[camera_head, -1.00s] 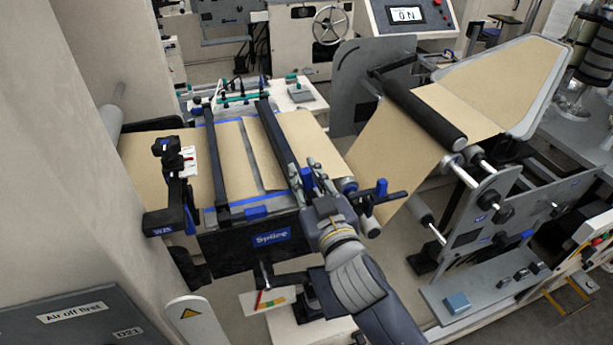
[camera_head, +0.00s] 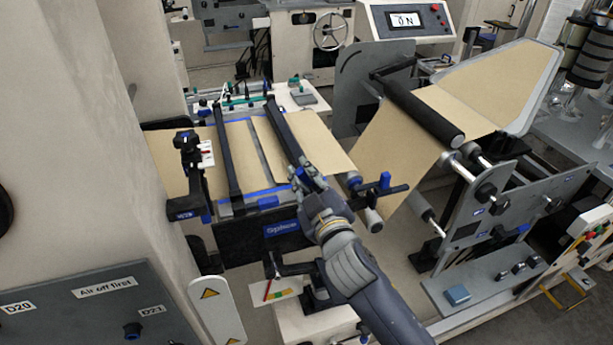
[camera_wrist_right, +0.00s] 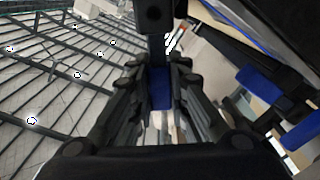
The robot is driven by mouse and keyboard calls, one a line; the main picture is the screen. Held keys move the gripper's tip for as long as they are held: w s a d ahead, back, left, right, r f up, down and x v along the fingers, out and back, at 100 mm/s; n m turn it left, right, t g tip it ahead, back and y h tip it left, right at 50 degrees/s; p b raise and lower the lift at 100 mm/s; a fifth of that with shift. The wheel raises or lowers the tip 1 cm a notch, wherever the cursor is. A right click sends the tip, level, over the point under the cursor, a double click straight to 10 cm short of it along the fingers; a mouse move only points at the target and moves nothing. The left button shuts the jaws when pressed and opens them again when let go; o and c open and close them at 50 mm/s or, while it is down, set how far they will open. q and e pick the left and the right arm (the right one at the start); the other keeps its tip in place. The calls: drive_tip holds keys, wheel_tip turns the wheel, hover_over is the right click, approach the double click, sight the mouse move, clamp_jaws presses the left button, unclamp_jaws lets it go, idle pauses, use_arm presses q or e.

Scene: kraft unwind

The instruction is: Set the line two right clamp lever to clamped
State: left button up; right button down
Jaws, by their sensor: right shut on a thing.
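The splice table (camera_head: 280,229) carries a blue "Splice" label on its black front and has two dark clamp bars across brown paper. The right clamp bar (camera_head: 283,132) lies across the paper, and its near end is partly hidden by my right gripper (camera_head: 304,180). That gripper is shut on a blue grip at this near end, which I take to be the right clamp lever. In the right wrist view the blue grip (camera_wrist_right: 159,88) sits between the dark fingers. The left clamp bar (camera_head: 227,150) lies apart to the left. My left gripper is not in view.
A blue-knobbed black bar (camera_head: 384,182) stands close to the right of my gripper. A dark roller (camera_head: 425,110) carries the web further right. A grey panel (camera_head: 110,305) and the pale column stand at the left. A screen (camera_head: 404,19) at the back reads "ON".

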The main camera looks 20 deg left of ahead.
drive_tip(key=shift+s+a+f+n, duration=0.25)
drive_tip(key=shift+a+f+n, duration=0.1)
drive_tip(key=shift+n, duration=0.65)
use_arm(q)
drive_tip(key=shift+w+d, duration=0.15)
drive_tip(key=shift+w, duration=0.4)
use_arm(e)
drive_tip(key=shift+s+a+f+n, duration=0.25)
drive_tip(key=shift+f+n, duration=0.5)
drive_tip(key=shift+n, duration=0.8)
drive_tip(key=shift+s+a+f+n, duration=0.1)
drive_tip(key=shift+a+f+n, duration=0.15)
drive_tip(key=shift+f+n, duration=0.85)
drive_tip(key=shift+s+a+f+n, duration=0.25)
drive_tip(key=shift+f+n, duration=0.1)
drive_tip(key=shift+n, duration=1.6)
drive_tip(key=shift+w+f, duration=0.1)
drive_tip(key=c, duration=1.5)
unclamp_jaws()
